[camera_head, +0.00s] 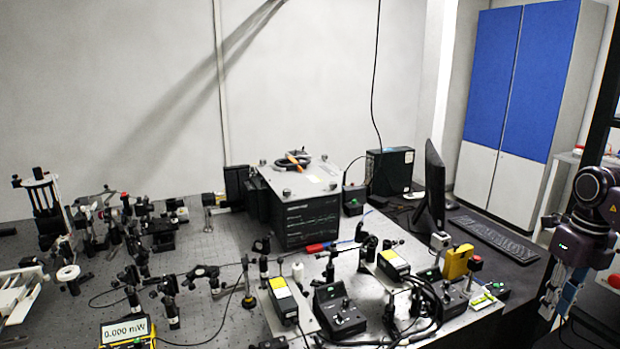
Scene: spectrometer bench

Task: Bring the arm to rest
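My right arm (591,212) hangs at the right edge of the view, beside the bench and in front of the cabinet. Its gripper (560,300) points downward, clear of the instruments on the bench. The fingers are small and dark against a dark background, so I cannot tell whether they are open or shut. I see nothing clearly held in it. My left arm and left gripper are not in view.
The optical bench (205,250) carries several mounts, a black spectrometer box (305,210), a power meter (127,331) and control boxes (338,310). A monitor (433,190) and keyboard (495,238) stand near the right side. A blue and white cabinet (520,90) is behind.

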